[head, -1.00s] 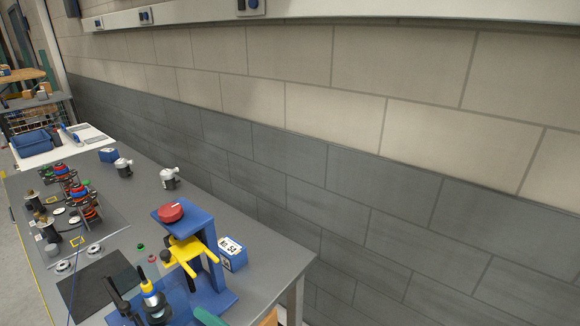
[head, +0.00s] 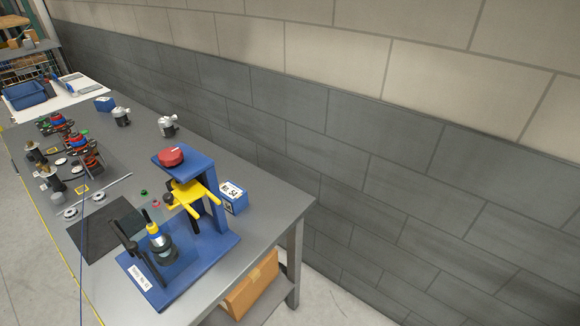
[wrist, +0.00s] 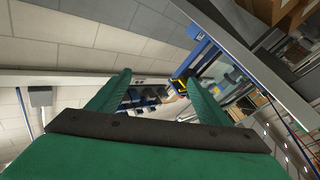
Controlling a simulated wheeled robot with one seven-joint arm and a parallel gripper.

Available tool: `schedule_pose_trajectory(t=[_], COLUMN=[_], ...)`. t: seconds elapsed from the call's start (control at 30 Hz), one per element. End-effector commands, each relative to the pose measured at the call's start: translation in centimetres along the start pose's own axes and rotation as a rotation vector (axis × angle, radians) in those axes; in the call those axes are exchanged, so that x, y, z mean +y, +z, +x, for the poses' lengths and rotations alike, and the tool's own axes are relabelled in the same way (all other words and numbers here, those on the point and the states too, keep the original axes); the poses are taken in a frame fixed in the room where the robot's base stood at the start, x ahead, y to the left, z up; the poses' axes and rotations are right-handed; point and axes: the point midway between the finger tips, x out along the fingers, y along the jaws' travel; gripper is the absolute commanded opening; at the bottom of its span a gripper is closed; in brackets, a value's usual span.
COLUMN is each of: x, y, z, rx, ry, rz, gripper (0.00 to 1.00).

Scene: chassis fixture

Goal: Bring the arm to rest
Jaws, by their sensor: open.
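My gripper (wrist: 160,95) shows in the wrist view as two green fingers on a dark bar. The fingers stand apart with nothing between them. My gripper is not visible in the head view now. Beyond the fingers, the wrist view shows a blurred, tilted scene with pale wall panels and, small between and past the fingertips, blue and yellow parts.
The grey workbench (head: 265,212) runs along the block wall (head: 350,130). It bears a blue fixture (head: 200,250) with yellow arms and a red knob, a blue box (head: 233,198), a dark mat (head: 98,228) and several small parts. A cardboard box (head: 250,285) sits below.

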Motion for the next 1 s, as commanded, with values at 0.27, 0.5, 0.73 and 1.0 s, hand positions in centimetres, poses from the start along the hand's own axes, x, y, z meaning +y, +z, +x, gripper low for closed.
schedule_pose_trajectory(t=[0.27,0.5,0.73,1.0], x=[0.9,1.2,1.2,1.2], y=[5.7,7.1,7.1,7.1], z=[-8.2,-10.9,-10.9,-10.9], rx=[-0.346,-0.459,-0.459,-0.459], ry=[-0.036,-0.041,-0.041,-0.041], rz=[0.307,0.403,0.403,0.403], gripper=[0.72,0.72,0.72,0.72])
